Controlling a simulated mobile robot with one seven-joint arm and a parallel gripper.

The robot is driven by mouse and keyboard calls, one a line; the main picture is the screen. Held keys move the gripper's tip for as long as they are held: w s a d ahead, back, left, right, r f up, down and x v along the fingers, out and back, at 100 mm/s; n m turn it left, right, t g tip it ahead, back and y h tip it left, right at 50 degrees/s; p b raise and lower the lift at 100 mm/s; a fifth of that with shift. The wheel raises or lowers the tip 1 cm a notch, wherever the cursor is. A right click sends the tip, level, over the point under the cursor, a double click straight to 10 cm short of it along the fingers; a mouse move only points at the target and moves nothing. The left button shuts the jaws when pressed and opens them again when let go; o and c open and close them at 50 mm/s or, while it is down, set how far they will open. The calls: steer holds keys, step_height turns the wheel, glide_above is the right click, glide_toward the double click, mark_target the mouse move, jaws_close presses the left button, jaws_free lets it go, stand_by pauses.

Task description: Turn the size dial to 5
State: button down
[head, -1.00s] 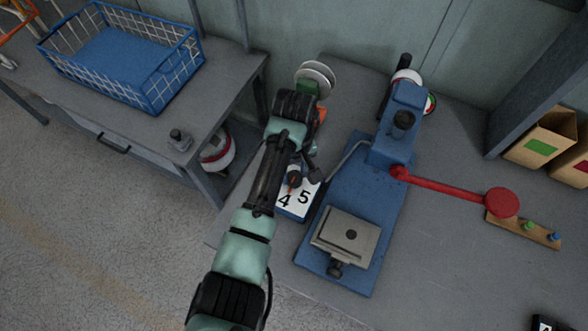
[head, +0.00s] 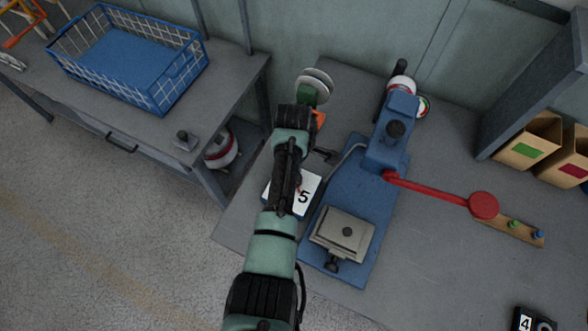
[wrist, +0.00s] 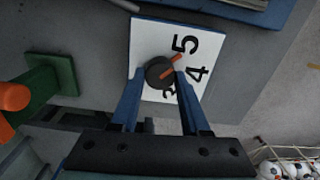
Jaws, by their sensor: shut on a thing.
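The size dial is a round dark knob (wrist: 157,69) with an orange pointer, on a white number plate (wrist: 150,36). In the wrist view the plate shows 5, 4 and a partly hidden 3. The pointer lies between 4 and 5. My gripper (wrist: 160,77) has its two blue fingers on either side of the knob and is shut on it. In the head view the plate (head: 311,183) shows the 5 beside my arm; my arm hides most of the dial.
The blue press (head: 352,190) with a grey plate (head: 343,235) stands just right of the dial. Its red lever (head: 430,189) reaches right. A green bracket (wrist: 52,76) and an orange knob (wrist: 14,97) are left in the wrist view. A blue wire basket (head: 160,100) sits on the left table.

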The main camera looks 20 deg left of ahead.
steer(key=shift+r+n, duration=0.1)
steer(key=shift+n, duration=1)
steer(key=shift+c, duration=1.9)
jaws_free()
step_height(320, 180, up, 13)
